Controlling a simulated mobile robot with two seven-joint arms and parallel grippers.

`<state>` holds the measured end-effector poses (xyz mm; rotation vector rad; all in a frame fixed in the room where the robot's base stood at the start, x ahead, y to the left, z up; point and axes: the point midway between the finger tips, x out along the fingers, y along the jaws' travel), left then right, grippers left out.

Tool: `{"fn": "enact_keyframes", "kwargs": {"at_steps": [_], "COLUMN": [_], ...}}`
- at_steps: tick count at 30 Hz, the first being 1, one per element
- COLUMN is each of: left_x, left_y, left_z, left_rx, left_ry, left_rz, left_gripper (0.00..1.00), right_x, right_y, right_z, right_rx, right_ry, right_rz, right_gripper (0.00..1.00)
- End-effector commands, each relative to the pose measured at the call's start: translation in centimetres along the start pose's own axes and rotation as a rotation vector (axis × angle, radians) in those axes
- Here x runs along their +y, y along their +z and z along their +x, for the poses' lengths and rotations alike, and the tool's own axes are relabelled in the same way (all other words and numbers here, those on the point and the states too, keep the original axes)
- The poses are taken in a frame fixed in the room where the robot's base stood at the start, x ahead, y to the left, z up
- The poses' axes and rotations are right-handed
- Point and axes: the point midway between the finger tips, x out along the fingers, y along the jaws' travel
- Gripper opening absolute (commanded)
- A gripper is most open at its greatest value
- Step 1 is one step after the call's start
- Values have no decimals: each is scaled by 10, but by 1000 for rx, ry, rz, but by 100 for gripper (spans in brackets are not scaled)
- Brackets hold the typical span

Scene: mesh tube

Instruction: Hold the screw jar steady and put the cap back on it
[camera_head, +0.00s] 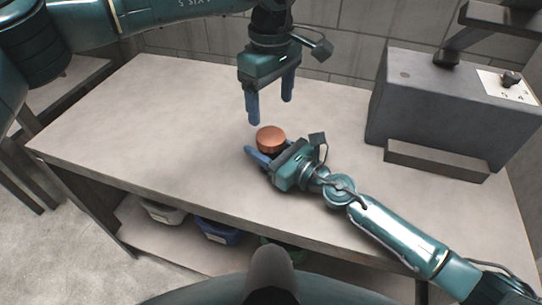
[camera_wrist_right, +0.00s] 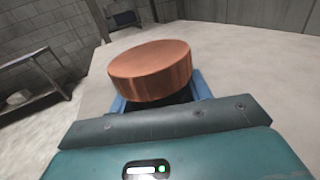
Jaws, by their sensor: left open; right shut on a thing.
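The copper-coloured cap (camera_head: 271,136) sits on top of a dark jar body (camera_head: 268,150), between the fingers of my right gripper (camera_head: 266,156). My right gripper is shut on the jar, low down near the table. In the right wrist view the cap (camera_wrist_right: 150,72) fills the middle, and a little of the dark jar (camera_wrist_right: 182,97) shows beneath it. Most of the jar is hidden by the cap and gripper. Whether the cap is threaded on, I cannot tell. My left gripper (camera_head: 271,104) is open and empty, pointing down above and behind the cap, apart from it.
The grey table (camera_head: 150,110) is clear to the left and around the jar. A large grey box-shaped machine (camera_head: 425,105) stands at the right, with a ledge (camera_head: 436,160) at its front. A lower shelf holds bins, including a blue one (camera_head: 218,231). A block wall (camera_head: 200,45) stands behind.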

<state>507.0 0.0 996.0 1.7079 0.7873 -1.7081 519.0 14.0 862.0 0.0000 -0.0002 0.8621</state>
Motion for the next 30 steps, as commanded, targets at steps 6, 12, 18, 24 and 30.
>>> {"fn": "enact_keyframes", "kwargs": {"at_steps": [6,12,18,24,30], "left_x": [0,0,0,0,0], "left_y": [0,0,0,1,2], "left_z": [0,0,0,0,0], "left_rx": [0,0,-1,-1,-1], "left_ry": [0,0,0,0,-2], "left_rz": [0,-12,-212,-627,-1070], "left_gripper": [74,74,74,74,74], "right_x": [0,0,0,0,0], "right_y": [0,0,0,0,0], "right_z": [0,0,0,0,0], "right_rx": [1,1,1,1,1], "right_ry": [0,0,0,0,0], "right_rz": [0,0,0,0,0], "right_gripper": [14,0,0,0,0]}}
